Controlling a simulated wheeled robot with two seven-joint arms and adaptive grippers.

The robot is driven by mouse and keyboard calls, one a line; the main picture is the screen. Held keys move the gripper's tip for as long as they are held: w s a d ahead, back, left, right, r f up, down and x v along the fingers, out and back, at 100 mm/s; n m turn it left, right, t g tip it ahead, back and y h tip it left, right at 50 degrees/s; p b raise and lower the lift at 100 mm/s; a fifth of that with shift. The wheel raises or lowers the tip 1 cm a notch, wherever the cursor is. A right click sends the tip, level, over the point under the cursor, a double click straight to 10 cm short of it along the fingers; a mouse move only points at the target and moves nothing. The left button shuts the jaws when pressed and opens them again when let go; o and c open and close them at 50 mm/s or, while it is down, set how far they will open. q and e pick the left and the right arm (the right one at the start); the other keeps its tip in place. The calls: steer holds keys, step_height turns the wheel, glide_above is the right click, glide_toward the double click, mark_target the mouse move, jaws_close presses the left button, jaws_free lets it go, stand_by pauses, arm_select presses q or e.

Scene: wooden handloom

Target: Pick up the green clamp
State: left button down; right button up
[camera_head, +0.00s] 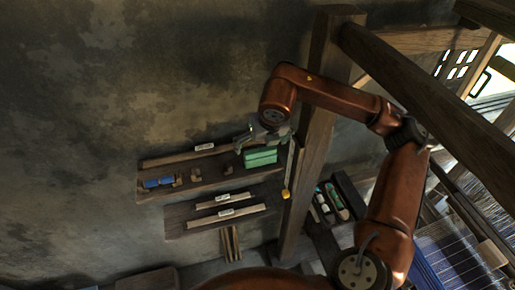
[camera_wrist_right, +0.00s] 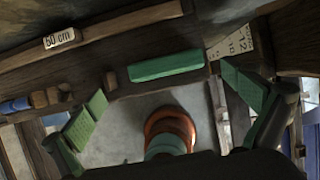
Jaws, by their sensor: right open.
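The green clamp (camera_head: 260,157) sits at the right end of the upper wall shelf in the head view. It shows as a green bar (camera_wrist_right: 166,66) in the upper middle of the right wrist view. My right gripper (camera_head: 257,138) is just above the clamp in the head view. In the right wrist view the right gripper (camera_wrist_right: 163,90) is open, with its two green-padded fingers wide apart. The clamp lies beyond the fingertips, roughly between them, and nothing is held. My left gripper is not in view.
The upper shelf (camera_head: 205,183) also holds blue spools (camera_head: 158,182), small wooden pieces and a labelled strip (camera_wrist_right: 120,32). A lower shelf (camera_head: 190,228) carries labelled strips. A thick wooden post (camera_head: 313,140) stands close right of the clamp. A tool tray (camera_head: 350,190) is beyond the post.

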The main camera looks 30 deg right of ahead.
mark_target(261, 151)
steer(key=shift+w+d, duration=0.15)
steer(key=shift+d, duration=0.25)
steer(key=shift+p+x, duration=0.6)
steer(key=shift+x, duration=0.6)
steer(key=p+x, duration=0.1)
steer(key=x, duration=0.1)
steer(key=p+x, duration=0.1)
steer(key=x, duration=0.1)
steer(key=shift+s+a+f, duration=0.1)
steer(key=shift+s+f, duration=0.2)
steer(key=shift+s, duration=0.05)
steer(key=shift+w+f, duration=0.1)
steer(key=shift+f, duration=0.2)
steer(key=shift+c, duration=0.4)
steer(key=shift+c, duration=0.7)
steer(key=c, duration=1)
steer(key=shift+r, duration=0.15)
steer(key=shift+c, duration=0.2)
